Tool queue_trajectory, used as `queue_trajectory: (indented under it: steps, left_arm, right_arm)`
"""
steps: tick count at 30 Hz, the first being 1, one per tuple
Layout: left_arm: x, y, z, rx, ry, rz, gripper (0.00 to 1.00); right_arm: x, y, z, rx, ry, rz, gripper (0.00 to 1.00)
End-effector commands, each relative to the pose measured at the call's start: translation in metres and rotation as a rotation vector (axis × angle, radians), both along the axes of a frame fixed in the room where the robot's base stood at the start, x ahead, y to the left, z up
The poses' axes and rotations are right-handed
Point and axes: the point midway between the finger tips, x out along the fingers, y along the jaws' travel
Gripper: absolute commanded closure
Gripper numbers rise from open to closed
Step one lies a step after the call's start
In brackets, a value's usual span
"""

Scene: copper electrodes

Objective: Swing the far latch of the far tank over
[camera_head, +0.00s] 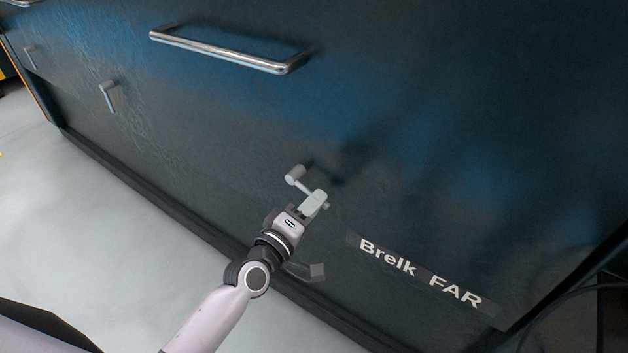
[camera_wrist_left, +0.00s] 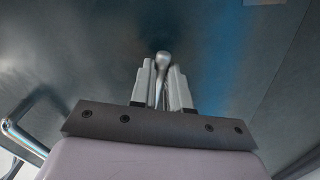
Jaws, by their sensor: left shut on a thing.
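The dark blue tank front (camera_head: 430,130) bears a label (camera_head: 420,270) reading "Brelk FAR". A small grey latch (camera_head: 296,174) with a cylindrical end sticks out of this front, left of and above the label. My left gripper (camera_head: 315,203) reaches it from below and is shut on its arm. In the left wrist view the latch (camera_wrist_left: 162,60) rises between the two fingers of the gripper (camera_wrist_left: 162,88). The gripped part is partly hidden by the fingers. My right gripper is in neither view.
A metal bar handle (camera_head: 228,57) is fixed higher on the same front. Another small latch (camera_head: 108,93) sits further left. Pale floor (camera_head: 70,220) lies open at lower left.

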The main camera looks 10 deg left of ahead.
Motion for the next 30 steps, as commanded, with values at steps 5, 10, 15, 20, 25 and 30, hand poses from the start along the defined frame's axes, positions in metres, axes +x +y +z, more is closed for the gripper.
queue_trajectory:
  steps: [5, 10, 15, 20, 25, 30]
  left_arm:
    - [-0.001, -0.003, 0.026, -0.266, 0.095, 0.002, 1.0]
    - [-0.001, -0.003, 0.019, -0.259, 0.093, 0.0, 0.58]
    - [-0.001, -0.003, 0.018, -0.256, 0.093, 0.0, 0.58]
    - [-0.008, 0.001, 0.018, -0.252, 0.094, 0.001, 0.58]
    - [-0.025, 0.006, 0.018, -0.25, 0.093, 0.0, 0.58]
    - [-0.041, 0.012, 0.018, -0.25, 0.093, 0.0, 0.58]
  right_arm:
    - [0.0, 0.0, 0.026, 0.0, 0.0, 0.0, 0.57]
    - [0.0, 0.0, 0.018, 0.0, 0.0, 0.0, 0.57]
    - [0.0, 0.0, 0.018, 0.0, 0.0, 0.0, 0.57]
    - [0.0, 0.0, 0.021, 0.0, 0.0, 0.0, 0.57]
    - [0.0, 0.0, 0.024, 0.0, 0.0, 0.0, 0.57]
    - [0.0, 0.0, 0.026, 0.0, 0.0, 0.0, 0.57]
